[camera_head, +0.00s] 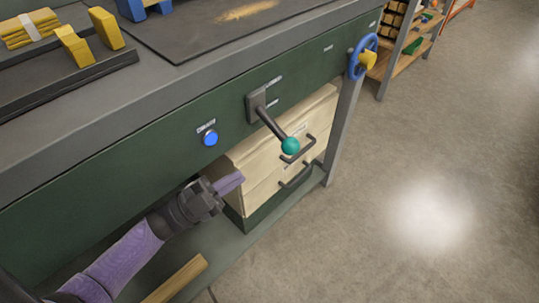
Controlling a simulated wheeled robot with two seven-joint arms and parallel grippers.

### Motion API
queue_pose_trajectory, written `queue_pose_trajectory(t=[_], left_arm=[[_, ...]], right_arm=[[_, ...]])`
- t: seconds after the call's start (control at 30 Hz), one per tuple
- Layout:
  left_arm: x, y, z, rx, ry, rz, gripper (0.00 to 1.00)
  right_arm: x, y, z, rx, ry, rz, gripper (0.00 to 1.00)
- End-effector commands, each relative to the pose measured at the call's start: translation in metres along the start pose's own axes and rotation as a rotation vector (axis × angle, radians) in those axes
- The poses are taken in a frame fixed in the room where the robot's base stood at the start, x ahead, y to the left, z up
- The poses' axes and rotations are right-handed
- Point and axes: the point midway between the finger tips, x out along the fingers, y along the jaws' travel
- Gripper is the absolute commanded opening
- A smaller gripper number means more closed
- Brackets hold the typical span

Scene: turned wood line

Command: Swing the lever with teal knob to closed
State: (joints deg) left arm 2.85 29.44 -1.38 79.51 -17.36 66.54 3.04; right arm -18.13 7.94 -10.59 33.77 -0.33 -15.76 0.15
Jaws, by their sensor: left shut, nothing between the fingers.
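The lever (269,120) is a dark rod on a grey mounting plate on the green front panel of the bench. Its teal knob (290,146) hangs down and to the right of the plate, in front of the wooden drawers. Small white labels sit beside the plate, too small to read. My left gripper (236,180) is shut and empty, below and to the left of the knob and apart from it, in front of the drawer unit's left side. My right gripper does not show.
A blue button (210,138) is on the panel left of the lever. A blue handwheel (363,56) with a yellow handle is at the panel's right end. The wooden drawers (275,155) with dark handles stand beneath. A wooden bar (176,279) lies at the bottom. Open floor is at right.

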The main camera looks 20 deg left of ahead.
Motion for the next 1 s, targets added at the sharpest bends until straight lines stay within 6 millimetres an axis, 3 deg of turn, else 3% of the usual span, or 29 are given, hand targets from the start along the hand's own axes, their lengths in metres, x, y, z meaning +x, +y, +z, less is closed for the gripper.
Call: queue_pose_trajectory(t=[0.2,0.4,1.0], left_arm=[[0.045,0.001,0.001,0.0,0.001,-0.001,0.0],[0.072,0.001,0.001,-0.001,0.0,0.0,0.0],[0.081,-0.001,-0.002,-0.018,-0.001,-0.012,0.0]], right_arm=[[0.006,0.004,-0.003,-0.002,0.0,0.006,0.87],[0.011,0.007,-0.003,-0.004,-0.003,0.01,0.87],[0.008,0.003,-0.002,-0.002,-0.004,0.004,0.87]])
